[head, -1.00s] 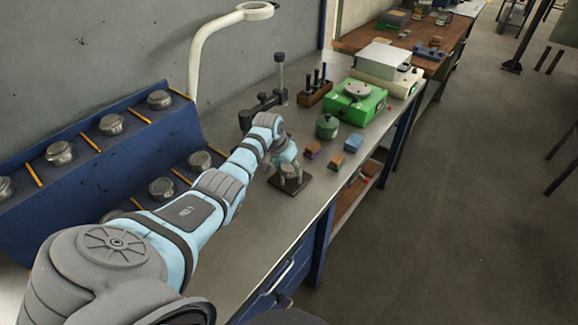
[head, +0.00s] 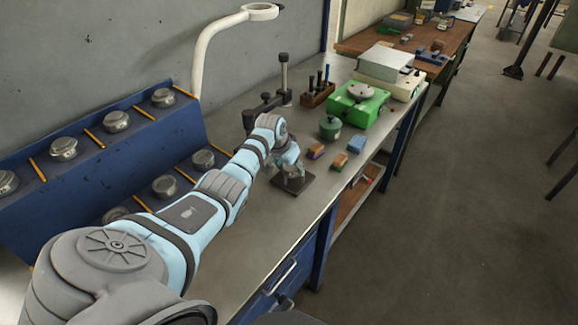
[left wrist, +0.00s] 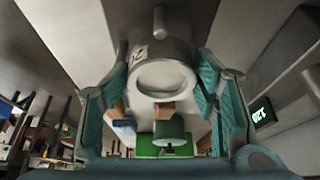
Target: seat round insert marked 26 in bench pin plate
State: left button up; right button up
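The round insert (left wrist: 160,78) is a grey ring-shaped piece with a dark number on its side that looks like 26. In the left wrist view it sits between the two finger pads of my left gripper (left wrist: 165,60), which appear to touch it on both sides. The dark bench pin plate (head: 293,184) lies on the bench, right under my left gripper (head: 290,168) in the head view. A short pin (left wrist: 160,22) shows just beyond the insert in the wrist view. Whether the insert rests on the plate is hard to tell. My right gripper is out of view.
Beyond the plate stand a green canister (head: 329,129), an orange block (head: 316,151), two blue-and-tan blocks (head: 355,144) and a green device (head: 357,104). A black stand (head: 284,80) is behind. A blue sloped rack (head: 80,165) fills the left. The bench front edge is close on the right.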

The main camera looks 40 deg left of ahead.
pick_arm(q)
jog(key=shift+o, duration=0.3)
jog(key=shift+s+d+f, duration=0.2)
jog(key=shift+s+f, duration=0.1)
jog(key=shift+f, duration=0.45)
jog(key=shift+w+a+f, duration=0.1)
jog(key=shift+w+f, duration=0.1)
jog(key=shift+w, duration=0.1)
jog(key=shift+a, duration=0.15)
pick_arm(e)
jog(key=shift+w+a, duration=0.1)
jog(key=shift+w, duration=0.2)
pick_arm(q)
jog(key=shift+w+r, duration=0.1)
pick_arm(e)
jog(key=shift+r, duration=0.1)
pick_arm(q)
jog(key=p+v, duration=0.2)
jog(key=p, duration=0.1)
jog(key=p+v, duration=0.1)
jog(key=shift+w+a+r+p, duration=0.2)
jog(key=shift+r+p, duration=0.05)
jog(key=shift+p, duration=0.05)
jog(key=shift+s+r+b, duration=0.15)
jog(key=shift+r+b, duration=0.1)
jog(key=shift+b, duration=0.1)
jog(key=v, duration=0.7)
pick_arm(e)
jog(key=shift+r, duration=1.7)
